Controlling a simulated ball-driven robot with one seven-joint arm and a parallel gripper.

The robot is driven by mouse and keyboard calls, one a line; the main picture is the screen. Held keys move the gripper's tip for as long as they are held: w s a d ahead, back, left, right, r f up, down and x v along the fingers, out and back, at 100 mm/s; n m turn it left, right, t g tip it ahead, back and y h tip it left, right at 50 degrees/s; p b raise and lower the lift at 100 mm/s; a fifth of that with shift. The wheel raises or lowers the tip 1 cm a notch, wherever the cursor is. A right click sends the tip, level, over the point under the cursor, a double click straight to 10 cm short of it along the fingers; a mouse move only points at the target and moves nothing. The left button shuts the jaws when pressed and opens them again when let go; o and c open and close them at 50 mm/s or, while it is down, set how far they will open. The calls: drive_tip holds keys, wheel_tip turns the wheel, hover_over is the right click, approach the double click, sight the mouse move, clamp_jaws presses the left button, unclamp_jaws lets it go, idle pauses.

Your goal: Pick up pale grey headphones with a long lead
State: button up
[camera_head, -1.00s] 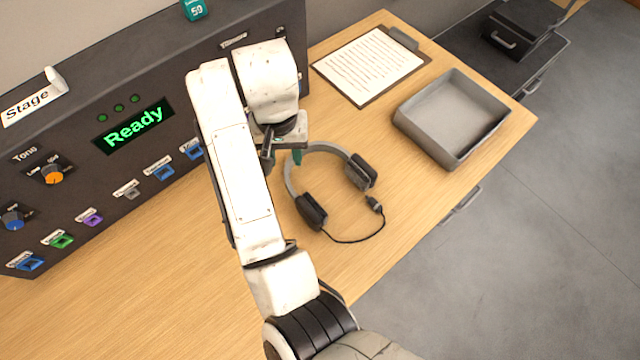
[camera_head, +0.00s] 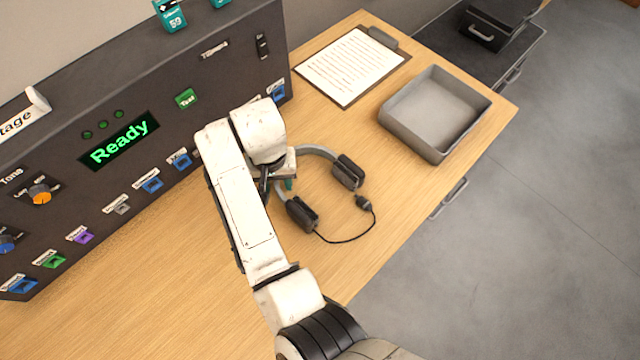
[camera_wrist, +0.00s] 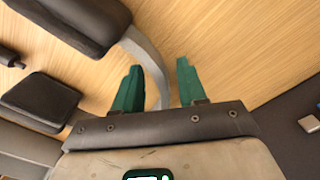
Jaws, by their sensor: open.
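The pale grey headphones (camera_head: 320,151) lie on the wooden desk, with dark ear cups and a dark lead (camera_head: 350,238) curling to the right and ending in a plug. My arm hides part of their band in the head view. My gripper (camera_head: 288,184) is low over the left part of the band. In the wrist view my gripper (camera_wrist: 158,88) is open, its two green fingers on either side of the grey band (camera_wrist: 150,62). The band is nearer the left finger; I cannot tell whether they touch. The dark ear cups (camera_wrist: 85,22) show at the left.
A dark control panel (camera_head: 205,75) with a "Ready" display stands at the left, close to my arm. A grey tray (camera_head: 410,128) and a clipboard (camera_head: 352,66) lie farther back on the desk (camera_head: 200,255). The desk's front left is clear.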

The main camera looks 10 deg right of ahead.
drive_tip(key=shift+c, duration=0.3)
clamp_jaws()
drive_tip(key=shift+r, duration=0.2)
